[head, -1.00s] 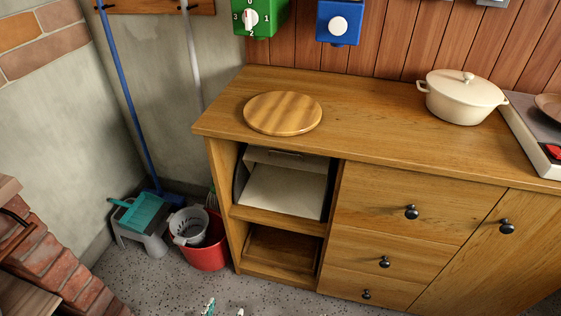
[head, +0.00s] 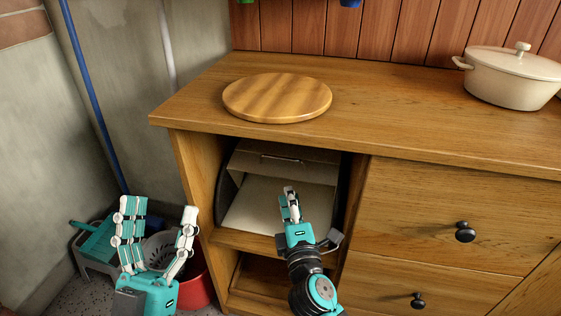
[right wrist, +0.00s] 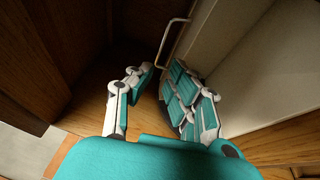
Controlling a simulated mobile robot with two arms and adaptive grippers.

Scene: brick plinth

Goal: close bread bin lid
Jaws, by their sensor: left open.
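The bread bin (head: 229,197) sits in the upper open compartment of the wooden cabinet. Its lid (head: 252,161) is up, with the bar handle (head: 283,158) near the top and the pale inside showing below. My right gripper (head: 289,192) is in front of the bin's opening, below the handle. In the right wrist view, the right gripper (right wrist: 160,78) has its fingers apart with nothing between them; the handle (right wrist: 172,42) is just beyond the fingertips, apart from them. My left gripper (head: 159,208) is open and empty, left of the cabinet.
A round wooden board (head: 277,98) lies on the cabinet top (head: 380,120), with a cream pot (head: 510,78) at right. Drawers with dark knobs (head: 465,232) are right of the compartment. A red bucket (head: 197,285) and a stool stand on the floor at left.

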